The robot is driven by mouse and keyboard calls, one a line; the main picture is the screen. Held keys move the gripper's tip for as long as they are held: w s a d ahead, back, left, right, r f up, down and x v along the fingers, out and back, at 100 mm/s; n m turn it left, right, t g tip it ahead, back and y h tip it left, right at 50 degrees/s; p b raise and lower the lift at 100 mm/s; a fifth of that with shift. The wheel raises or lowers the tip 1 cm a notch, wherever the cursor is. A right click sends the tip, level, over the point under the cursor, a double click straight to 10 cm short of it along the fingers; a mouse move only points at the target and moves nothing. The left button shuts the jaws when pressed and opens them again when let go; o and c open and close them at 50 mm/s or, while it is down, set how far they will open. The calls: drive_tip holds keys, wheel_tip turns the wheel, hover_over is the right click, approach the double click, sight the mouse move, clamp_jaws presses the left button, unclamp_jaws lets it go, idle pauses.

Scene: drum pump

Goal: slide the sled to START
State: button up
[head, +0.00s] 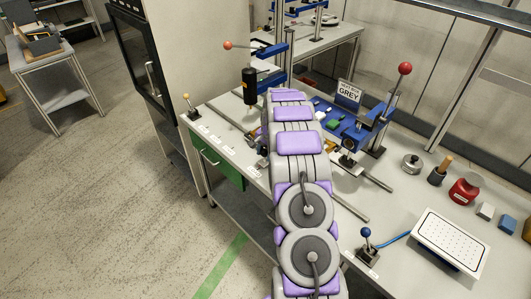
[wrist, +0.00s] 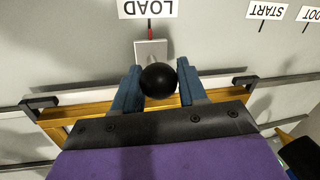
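The sled (wrist: 55,119) shows in the wrist view as a yellow frame with dark end brackets on metal rails. Its black ball knob (wrist: 158,80) sits between the two blue fingers of my gripper (wrist: 160,86), which appear to touch it on both sides. A light plate (wrist: 151,48) with a red pointer (wrist: 150,33) lines up with the LOAD label (wrist: 148,8). The START label (wrist: 267,12) is to the right in the wrist view; lettering there is upside down. In the head view my arm hides the gripper and most of the sled.
Another label (wrist: 309,14) is right of START. In the head view, a tall post with a black cylinder (head: 249,86) stands left of my arm, a blue fixture (head: 352,128) right of it. A blue-knob lever (head: 367,247) and white plate (head: 451,241) are nearer the front.

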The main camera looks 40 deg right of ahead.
drive_tip(key=shift+a+r, duration=0.1)
drive_tip(key=shift+a, duration=0.2)
drive_tip(key=shift+c, duration=1.4)
drive_tip(key=shift+d, duration=0.1)
clamp_jaws()
drive_tip(key=shift+w+r, duration=0.1)
drive_tip(key=shift+w, duration=0.1)
